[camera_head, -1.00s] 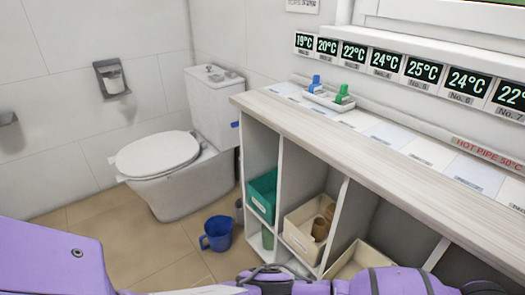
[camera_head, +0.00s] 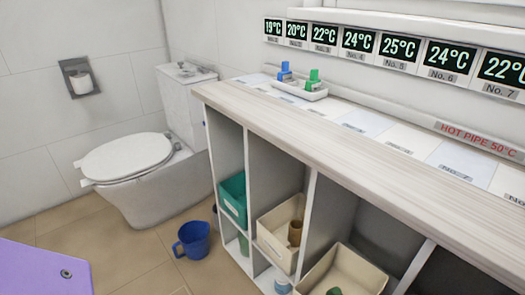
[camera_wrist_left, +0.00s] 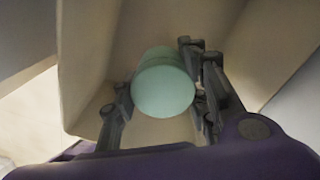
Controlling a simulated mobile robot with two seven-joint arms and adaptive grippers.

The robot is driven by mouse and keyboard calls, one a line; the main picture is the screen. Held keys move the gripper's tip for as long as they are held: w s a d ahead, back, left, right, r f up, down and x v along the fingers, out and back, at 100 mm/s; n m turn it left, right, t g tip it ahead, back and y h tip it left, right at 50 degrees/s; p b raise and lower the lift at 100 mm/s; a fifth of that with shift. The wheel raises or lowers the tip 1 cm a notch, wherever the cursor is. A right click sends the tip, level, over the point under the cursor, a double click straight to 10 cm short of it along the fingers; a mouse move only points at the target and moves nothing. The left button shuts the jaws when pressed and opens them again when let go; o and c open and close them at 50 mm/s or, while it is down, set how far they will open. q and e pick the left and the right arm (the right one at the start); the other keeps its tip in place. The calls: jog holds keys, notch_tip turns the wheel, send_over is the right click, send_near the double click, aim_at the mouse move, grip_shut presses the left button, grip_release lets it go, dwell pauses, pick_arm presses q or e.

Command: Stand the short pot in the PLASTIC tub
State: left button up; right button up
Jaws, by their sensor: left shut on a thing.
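My left gripper (camera_wrist_left: 160,88) shows in the left wrist view, its dark fingers on both sides of a pale green round pot (camera_wrist_left: 163,84). It is shut on this pot. Cream walls of a tub (camera_wrist_left: 88,75) surround the pot and fingers; whether the pot touches its floor cannot be told. The tub labels are not readable. My right gripper is not in view.
A teal tub (camera_head: 233,208) stands in the left compartment, with upright dividers between the compartments. The worktop (camera_head: 300,130) above holds a tray with blue and green items. A blue jug (camera_head: 192,240) stands on the floor near the toilet (camera_head: 135,165).

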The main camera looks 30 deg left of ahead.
pick_arm(q)
notch_tip(320, 180, down, 4)
jog(key=shift+f+b, duration=0.1)
jog(key=shift+b, duration=0.7)
jog(key=shift+w, duration=0.1)
jog(key=shift+f, duration=0.1)
jog(key=o, duration=1.1)
jog(key=shift+c, duration=0.2)
jog(key=shift+d, duration=0.1)
